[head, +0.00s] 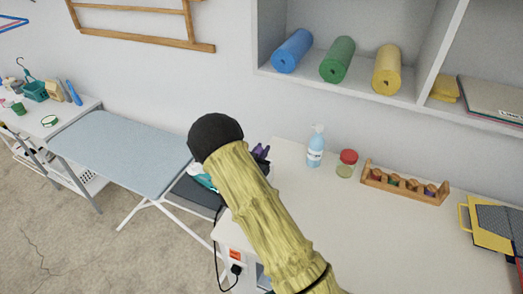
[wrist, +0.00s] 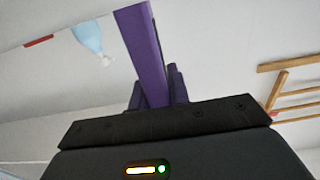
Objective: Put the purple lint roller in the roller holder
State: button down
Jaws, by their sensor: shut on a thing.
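A purple bar, which I take to be the lint roller (wrist: 143,45), stands out from between the fingers of my gripper (wrist: 155,98) in the wrist view. My gripper is shut on it. In the head view my arm hides most of the gripper, and only a small purple part (head: 261,153) shows beside the arm, above the gap between ironing board and table. I cannot tell which thing is the roller holder. A wooden rack (head: 432,196) with several small coloured pieces stands at the back of the white table, apart from my gripper.
A blue spray bottle (head: 315,148) and a red-lidded jar (head: 347,164) stand on the white table (head: 370,245), whose middle is clear. A blue ironing board (head: 125,148) is at left. Rolled mats (head: 338,60) lie on the shelf above. A yellow-edged item (head: 480,222) is at right.

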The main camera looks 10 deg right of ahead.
jog(key=shift+f, duration=0.15)
jog(key=c, duration=1.3)
grip_release()
jog(key=b+v, duration=0.2)
jog(key=v, duration=0.4)
jog(key=b+v, duration=0.2)
jog(key=v, duration=0.4)
jog(key=shift+r, duration=0.2)
jog(key=shift+w+d, duration=0.1)
